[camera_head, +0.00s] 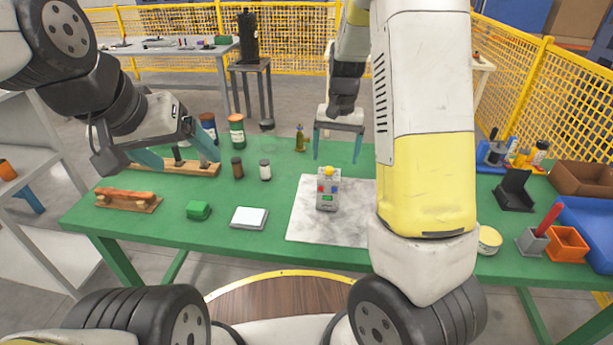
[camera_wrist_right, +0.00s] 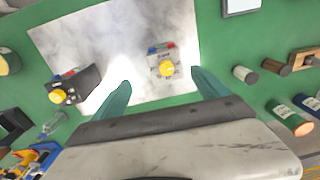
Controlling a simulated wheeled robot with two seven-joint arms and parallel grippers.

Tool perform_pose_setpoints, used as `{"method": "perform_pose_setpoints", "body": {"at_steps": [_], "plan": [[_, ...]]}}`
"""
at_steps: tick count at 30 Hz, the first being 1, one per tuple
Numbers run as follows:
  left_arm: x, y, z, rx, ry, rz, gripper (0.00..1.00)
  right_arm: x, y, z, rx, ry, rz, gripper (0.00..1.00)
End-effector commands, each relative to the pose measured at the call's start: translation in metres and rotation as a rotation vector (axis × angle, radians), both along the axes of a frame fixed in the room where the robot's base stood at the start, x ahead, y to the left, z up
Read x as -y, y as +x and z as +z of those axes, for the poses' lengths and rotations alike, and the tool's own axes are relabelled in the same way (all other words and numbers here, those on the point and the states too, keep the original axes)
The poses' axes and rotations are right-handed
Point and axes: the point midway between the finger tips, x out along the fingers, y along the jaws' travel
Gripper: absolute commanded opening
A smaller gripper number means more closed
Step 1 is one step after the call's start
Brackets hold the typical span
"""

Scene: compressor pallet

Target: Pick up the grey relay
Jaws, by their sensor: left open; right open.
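The grey relay (camera_head: 328,190), a small upright grey box with a yellow knob and red and blue parts, stands on a pale marbled sheet (camera_head: 305,228). In the right wrist view the grey relay (camera_wrist_right: 160,52) lies just beyond and between the fingertips. My right gripper (camera_head: 337,150) is open and empty, above and behind the relay in the head view; its teal fingers show in the wrist view (camera_wrist_right: 160,82). My left gripper (camera_head: 180,155) is open and empty over the table's left part, near a wooden rack.
A black box with a yellow knob (camera_wrist_right: 74,88) stands on the same sheet, hidden behind my right arm in the head view. A green block (camera_head: 198,210), a white-topped square (camera_head: 249,217), bottles (camera_head: 236,130) and an orange bin (camera_head: 567,243) stand on the green table (camera_head: 280,170).

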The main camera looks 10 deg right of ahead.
Motion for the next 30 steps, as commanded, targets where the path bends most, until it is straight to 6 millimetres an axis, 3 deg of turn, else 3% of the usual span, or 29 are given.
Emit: {"method": "perform_pose_setpoints", "body": {"at_steps": [5, 21, 30], "plan": [[0.000, 0.000, 0.000, 0.000, 0.000, 0.000, 0.82, 0.003, 0.010, -0.020, -0.026, -0.035, -0.012, 0.85], [0.000, 0.000, 0.000, 0.000, 0.000, 0.000, 0.82, -0.003, 0.008, -0.087, -0.028, -0.037, -0.012, 0.85], [0.000, 0.000, 0.000, 0.000, 0.000, 0.000, 0.82, -0.003, 0.009, -0.096, -0.025, -0.036, -0.011, 0.85]]}}
